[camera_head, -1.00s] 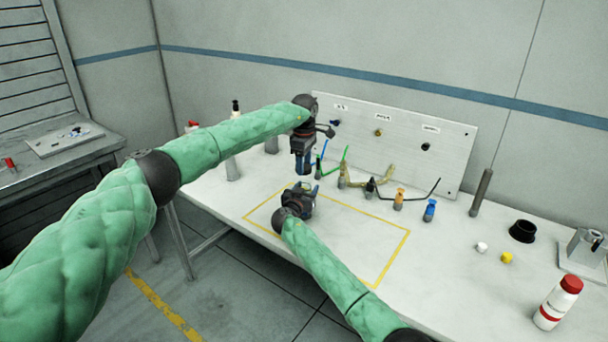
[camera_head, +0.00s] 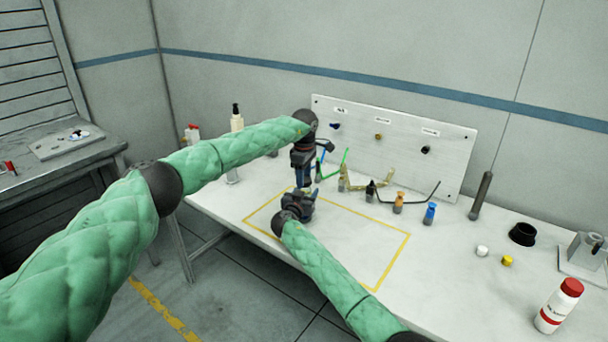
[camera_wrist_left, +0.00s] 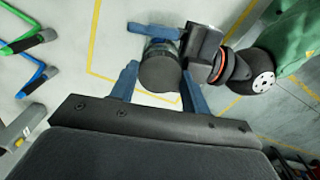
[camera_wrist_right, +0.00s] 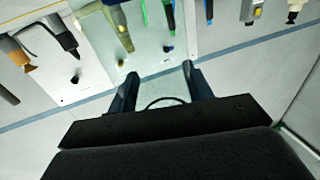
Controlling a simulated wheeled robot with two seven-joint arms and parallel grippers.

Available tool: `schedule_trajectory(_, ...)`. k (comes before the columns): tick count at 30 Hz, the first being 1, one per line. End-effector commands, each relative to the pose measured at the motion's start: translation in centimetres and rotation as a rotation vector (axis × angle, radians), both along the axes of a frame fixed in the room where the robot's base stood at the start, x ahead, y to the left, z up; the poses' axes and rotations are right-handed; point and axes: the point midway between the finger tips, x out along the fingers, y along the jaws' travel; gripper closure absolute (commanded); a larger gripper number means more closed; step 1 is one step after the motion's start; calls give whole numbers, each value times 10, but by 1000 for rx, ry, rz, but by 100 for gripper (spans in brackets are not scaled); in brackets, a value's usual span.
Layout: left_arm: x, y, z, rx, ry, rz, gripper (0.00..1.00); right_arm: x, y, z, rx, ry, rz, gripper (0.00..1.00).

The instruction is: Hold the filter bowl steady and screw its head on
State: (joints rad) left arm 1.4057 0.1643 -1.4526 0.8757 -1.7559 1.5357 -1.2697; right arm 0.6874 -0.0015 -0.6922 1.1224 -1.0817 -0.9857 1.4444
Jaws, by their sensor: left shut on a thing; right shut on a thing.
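In the head view my left gripper (camera_head: 304,184) points down, directly above my right gripper (camera_head: 306,203). In the left wrist view the left fingers (camera_wrist_left: 157,85) are shut on a dark round filter head (camera_wrist_left: 159,72), seen from above. The right gripper's blue finger shows just beyond the head in that view. In the right wrist view the right fingers (camera_wrist_right: 160,90) sit around a pale, see-through shape with a dark curved line, which seems to be the filter bowl (camera_wrist_right: 150,64). The grippers hide the bowl in the head view; I cannot tell whether head and bowl touch.
A yellow outline (camera_head: 392,262) marks the table below the grippers. Behind stands a white panel (camera_head: 455,165) with knobs; several small coloured fittings lie before it. A dark ring (camera_head: 522,234), white cap (camera_head: 482,251), yellow cap (camera_head: 507,261) and red-capped bottle (camera_head: 559,306) stand at right.

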Motion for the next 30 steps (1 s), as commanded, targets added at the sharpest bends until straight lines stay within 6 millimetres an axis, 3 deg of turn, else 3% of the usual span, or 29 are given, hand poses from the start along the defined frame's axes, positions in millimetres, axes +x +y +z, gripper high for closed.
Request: schedule_trajectory(30,0,1,-15,1,1,0,74,0,1,0,0,0,0,90)
